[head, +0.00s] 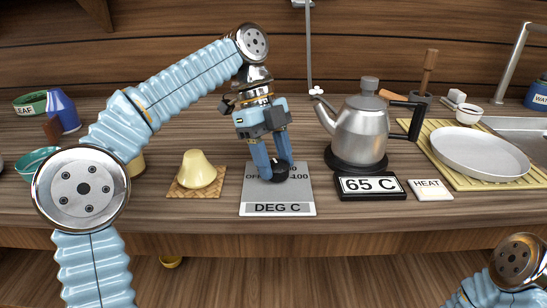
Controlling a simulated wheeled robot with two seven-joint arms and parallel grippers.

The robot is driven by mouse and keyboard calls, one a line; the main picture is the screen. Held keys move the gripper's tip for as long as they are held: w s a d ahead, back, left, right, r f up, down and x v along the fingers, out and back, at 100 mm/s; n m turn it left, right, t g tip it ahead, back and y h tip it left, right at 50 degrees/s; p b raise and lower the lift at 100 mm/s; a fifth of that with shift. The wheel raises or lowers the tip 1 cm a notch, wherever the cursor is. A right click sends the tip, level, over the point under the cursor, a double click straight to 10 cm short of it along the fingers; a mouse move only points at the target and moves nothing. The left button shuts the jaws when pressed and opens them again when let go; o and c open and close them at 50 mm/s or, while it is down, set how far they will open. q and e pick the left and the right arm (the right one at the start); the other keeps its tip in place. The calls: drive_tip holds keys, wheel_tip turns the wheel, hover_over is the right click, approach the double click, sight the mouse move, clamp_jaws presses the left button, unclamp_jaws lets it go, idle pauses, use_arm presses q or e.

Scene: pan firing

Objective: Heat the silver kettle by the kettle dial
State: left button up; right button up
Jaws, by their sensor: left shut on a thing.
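The silver kettle (362,130) stands upright on a dark round base (357,163), its spout to the left and black handle to the right. In front of it a display (370,186) reads 65 C. The kettle dial is a black knob (279,177) on a grey plate (277,195) marked DEG C; the plate's upper lettering is partly hidden by my gripper. My left gripper (279,172) points down from above and is shut on the knob. Of my right arm only a part shows at the bottom right; its gripper is out of view.
A HEAT plate (430,190) lies right of the display. A pale grey dish (480,149) rests on a bamboo mat (439,146) at the right.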

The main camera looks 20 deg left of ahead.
use_arm(q)
drive_tip(key=shift+w+d+m+g+y, duration=0.1)
drive_tip(key=shift+m+g+y, duration=0.35)
drive_tip(key=shift+m, duration=1.25)
drive_tip(key=o, duration=1.1)
drive_tip(key=shift+c, duration=0.2)
